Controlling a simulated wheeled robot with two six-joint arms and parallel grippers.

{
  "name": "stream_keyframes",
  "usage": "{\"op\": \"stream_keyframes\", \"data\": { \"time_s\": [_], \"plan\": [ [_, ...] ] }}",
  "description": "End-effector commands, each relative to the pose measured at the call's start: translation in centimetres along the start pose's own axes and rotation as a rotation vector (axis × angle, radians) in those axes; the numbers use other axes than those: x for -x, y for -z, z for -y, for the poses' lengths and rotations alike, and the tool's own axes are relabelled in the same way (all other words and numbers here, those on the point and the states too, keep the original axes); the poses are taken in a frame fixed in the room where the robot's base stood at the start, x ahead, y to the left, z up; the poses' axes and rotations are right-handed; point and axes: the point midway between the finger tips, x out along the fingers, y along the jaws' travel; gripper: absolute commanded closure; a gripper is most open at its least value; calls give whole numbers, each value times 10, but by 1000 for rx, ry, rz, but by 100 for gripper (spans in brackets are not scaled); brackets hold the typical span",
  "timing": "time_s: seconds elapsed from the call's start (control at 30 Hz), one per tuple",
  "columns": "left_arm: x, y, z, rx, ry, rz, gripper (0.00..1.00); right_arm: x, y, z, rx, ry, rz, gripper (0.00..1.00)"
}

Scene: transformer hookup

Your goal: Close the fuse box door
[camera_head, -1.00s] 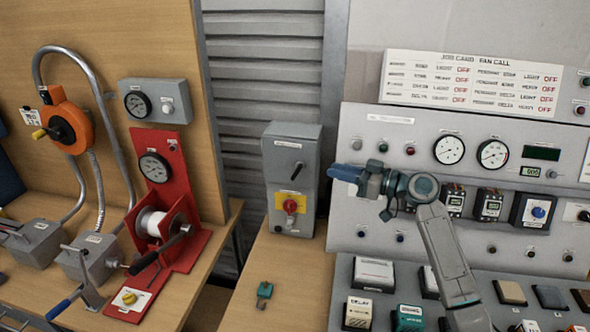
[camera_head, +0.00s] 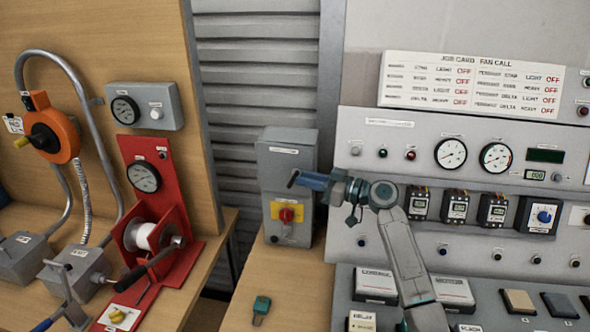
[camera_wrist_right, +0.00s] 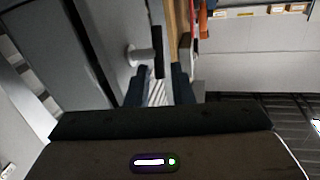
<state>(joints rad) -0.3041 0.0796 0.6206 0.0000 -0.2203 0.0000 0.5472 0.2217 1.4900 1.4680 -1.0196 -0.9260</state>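A grey box (camera_head: 287,160) with a small black handle (camera_head: 293,178) and a red knob (camera_head: 286,214) on a yellow plate stands upright on the wooden bench; I take it as the fuse box. Its front looks flush, but I cannot tell whether the door is fully shut. My right gripper (camera_head: 308,181) is in front of it at handle height, covering part of its front. In the right wrist view, the blue fingers (camera_wrist_right: 158,84) are apart, with the black handle (camera_wrist_right: 158,50) on its pale stem just ahead of the gap.
A control panel (camera_head: 400,240) with gauges and switches stands to the right, behind my right arm. A red winch stand (camera_head: 165,185) and an orange reel (camera_head: 50,130) are at the left. A small green item (camera_head: 261,307) lies on the bench below the box.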

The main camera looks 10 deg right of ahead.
Motion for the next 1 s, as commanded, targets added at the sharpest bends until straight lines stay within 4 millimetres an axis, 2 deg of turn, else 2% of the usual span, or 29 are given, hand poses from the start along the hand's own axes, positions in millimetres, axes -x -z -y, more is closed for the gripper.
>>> {"op": "stream_keyframes", "data": {
  "time_s": [0.03, 0.1, 0.3, 0.6, 0.63, 0.73, 1.0],
  "plan": [
    [9, 1, 1, 0, 0, 0, 100, -10, 5, 1, -6, 2, -2, 79],
    [14, 2, 1, 0, 0, -1, 100, -20, 4, 1, -3, 1, 0, 79],
    [20, 6, 2, 0, 0, -4, 100, -38, 1, 0, -2, 1, 0, 79],
    [19, 5, 2, 0, 0, -4, 100, -40, -1, 0, 0, 0, 1, 79],
    [19, 5, 2, 0, 0, -4, 100, -40, -1, 0, 0, 0, 1, 81],
    [19, 6, 2, 0, 0, -4, 100, -40, -1, 0, 0, 0, 1, 100],
    [17, 5, 2, 0, 0, -4, 100, -40, -2, 0, 0, 0, 0, 100]
  ]
}}
